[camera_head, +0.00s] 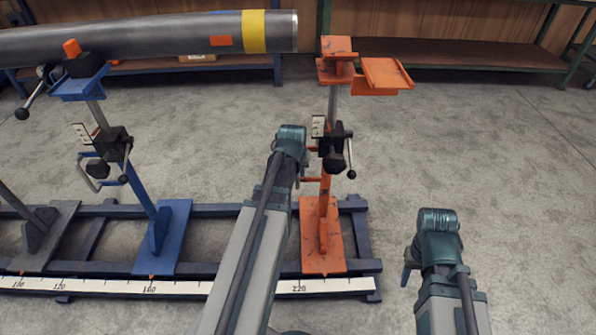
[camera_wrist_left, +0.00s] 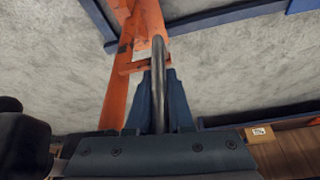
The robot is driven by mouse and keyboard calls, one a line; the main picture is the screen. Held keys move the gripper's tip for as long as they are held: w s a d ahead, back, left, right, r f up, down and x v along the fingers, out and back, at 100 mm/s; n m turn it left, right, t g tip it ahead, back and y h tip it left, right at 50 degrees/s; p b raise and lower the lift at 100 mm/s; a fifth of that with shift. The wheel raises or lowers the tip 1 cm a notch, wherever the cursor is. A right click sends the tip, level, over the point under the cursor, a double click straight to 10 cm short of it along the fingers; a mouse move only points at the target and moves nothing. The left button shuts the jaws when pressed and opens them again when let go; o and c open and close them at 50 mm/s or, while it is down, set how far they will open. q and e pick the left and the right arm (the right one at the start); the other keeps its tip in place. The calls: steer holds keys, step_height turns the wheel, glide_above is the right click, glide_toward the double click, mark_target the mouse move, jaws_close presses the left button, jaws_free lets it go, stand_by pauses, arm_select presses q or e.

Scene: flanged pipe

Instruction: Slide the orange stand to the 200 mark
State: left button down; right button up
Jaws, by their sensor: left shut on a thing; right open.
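The orange stand (camera_head: 323,225) is upright on the rail (camera_head: 368,267) near its right end. The foot of the stand lies right of the printed 220 on the white scale (camera_head: 340,284). My left gripper (camera_head: 303,165) is at the left side of the stand's post, shut on its side handle; the left wrist view shows the fingers (camera_wrist_left: 158,95) around a dark bar joined to the orange stand (camera_wrist_left: 145,35). My left arm covers the scale left of 220, so the 200 mark is hidden. My right gripper (camera_head: 408,268) is open and empty, right of the rail; its fingers are mostly hidden.
A blue stand (camera_head: 163,235) stands near 160 and another stand (camera_head: 45,235) further left. A steel pipe (camera_head: 150,38) with a yellow band ends just left of the orange stand's top. The floor on the right is clear; benches line the back wall.

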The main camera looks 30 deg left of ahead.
stand_by(0.4)
arm_select(q)
steer(key=s+a, duration=0.8)
steer(key=a, duration=0.5)
steer(key=s+a, duration=0.8)
steer(key=a, duration=0.5)
steer(key=c, duration=0.8)
jaws_free()
steer(key=shift+r, duration=0.1)
steer(key=p+v, duration=1.2)
steer(key=v, duration=0.1)
steer(key=shift+r+p, duration=0.35)
